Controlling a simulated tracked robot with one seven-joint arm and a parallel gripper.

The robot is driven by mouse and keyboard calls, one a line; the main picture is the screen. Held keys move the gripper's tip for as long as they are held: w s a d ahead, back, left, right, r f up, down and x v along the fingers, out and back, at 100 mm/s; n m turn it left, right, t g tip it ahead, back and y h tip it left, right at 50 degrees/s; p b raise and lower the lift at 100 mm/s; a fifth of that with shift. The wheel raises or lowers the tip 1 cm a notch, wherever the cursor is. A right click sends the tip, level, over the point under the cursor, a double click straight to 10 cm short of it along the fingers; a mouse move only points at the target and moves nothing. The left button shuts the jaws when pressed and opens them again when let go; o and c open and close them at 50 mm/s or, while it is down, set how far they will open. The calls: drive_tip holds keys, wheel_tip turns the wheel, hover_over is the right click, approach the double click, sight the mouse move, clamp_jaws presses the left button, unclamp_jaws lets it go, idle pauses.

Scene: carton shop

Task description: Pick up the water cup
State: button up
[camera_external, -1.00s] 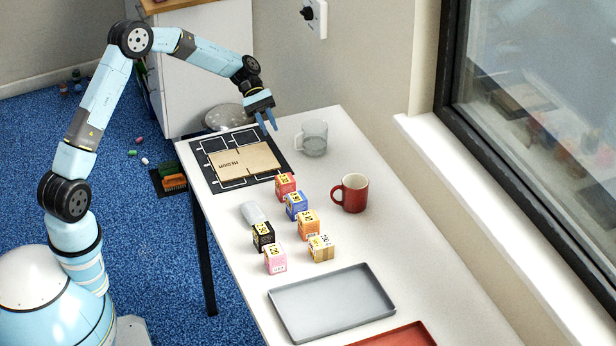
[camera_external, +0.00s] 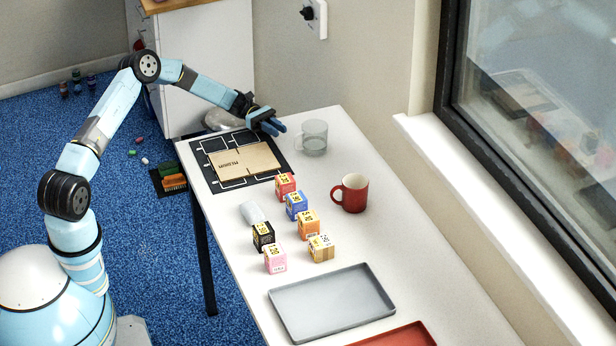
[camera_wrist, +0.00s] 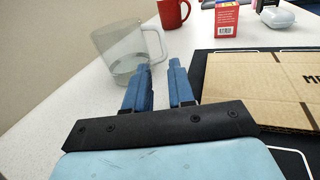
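The water cup (camera_external: 313,137) is a clear grey glass mug with a handle, upright near the far end of the white table. In the wrist view the cup (camera_wrist: 120,52) stands just ahead and to the left, its handle toward the right. My gripper (camera_external: 280,128) is low over the table, left of the cup and apart from it. In the wrist view its two blue fingers (camera_wrist: 161,68) are parted with nothing between them. The left fingertip overlaps the lower cup and handle area in that view; I cannot tell the exact gap.
A flat brown carton (camera_external: 245,162) lies on a black mat (camera_external: 205,150) left of the cup. A red mug (camera_external: 350,193) stands nearer the camera. Several small coloured boxes (camera_external: 297,205), a grey tray (camera_external: 290,318) and a red tray (camera_external: 405,337) lie further along.

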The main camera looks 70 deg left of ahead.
sight(295, 141)
drive_tip(key=x, duration=0.7)
drive_tip(key=shift+x, duration=2.6)
drive_tip(key=shift+s+d+r, duration=0.1)
drive_tip(key=shift+s+r, duration=0.05)
drive_tip(key=shift+c, duration=0.5)
clamp_jaws()
